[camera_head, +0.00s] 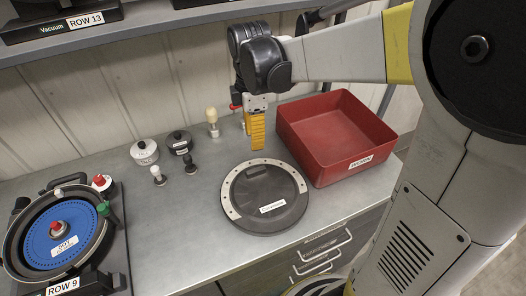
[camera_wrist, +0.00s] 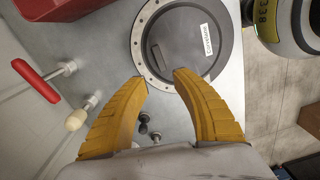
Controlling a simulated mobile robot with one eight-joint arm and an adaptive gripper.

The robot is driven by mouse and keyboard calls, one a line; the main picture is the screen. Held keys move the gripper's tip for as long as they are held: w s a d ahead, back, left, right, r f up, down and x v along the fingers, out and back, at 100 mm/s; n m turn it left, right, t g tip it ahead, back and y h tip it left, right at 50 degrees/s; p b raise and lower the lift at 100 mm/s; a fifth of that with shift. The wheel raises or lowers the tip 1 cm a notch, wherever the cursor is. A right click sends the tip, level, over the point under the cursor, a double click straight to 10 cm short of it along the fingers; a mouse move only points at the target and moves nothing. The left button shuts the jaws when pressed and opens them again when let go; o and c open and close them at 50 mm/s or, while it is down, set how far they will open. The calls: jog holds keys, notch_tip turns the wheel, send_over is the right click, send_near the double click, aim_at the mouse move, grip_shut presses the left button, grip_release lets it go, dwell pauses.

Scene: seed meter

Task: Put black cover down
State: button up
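The black cover (camera_head: 265,195) is a round dark disc with a white label and a pale ring with small holes along part of its rim. It lies flat on the grey metal table. It also shows in the wrist view (camera_wrist: 185,45), beyond the fingertips. My gripper (camera_head: 257,148) has yellow fingers and hangs above the table, near the cover's far edge. In the wrist view my gripper (camera_wrist: 159,77) has its two fingers apart with nothing between them. The fingertips appear close to the cover's rim; I cannot tell whether they touch it.
A red bin (camera_head: 345,150) labelled WORN stands right of the cover. A seed meter with a blue disc (camera_head: 62,243) sits on a ROW 9 base at left. Several small knobs and a white and a black cap (camera_head: 179,143) stand at the back. A shelf (camera_head: 150,27) runs above.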

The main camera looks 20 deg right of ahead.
jog(key=s+r+m+t, duration=0.3)
jog(key=s+m+t, duration=0.4)
jog(key=s+m, duration=0.5)
jog(key=m, duration=0.4)
jog(key=shift+s+a+r, duration=0.2)
jog(key=shift+a+r, duration=0.15)
jog(key=shift+r, duration=0.05)
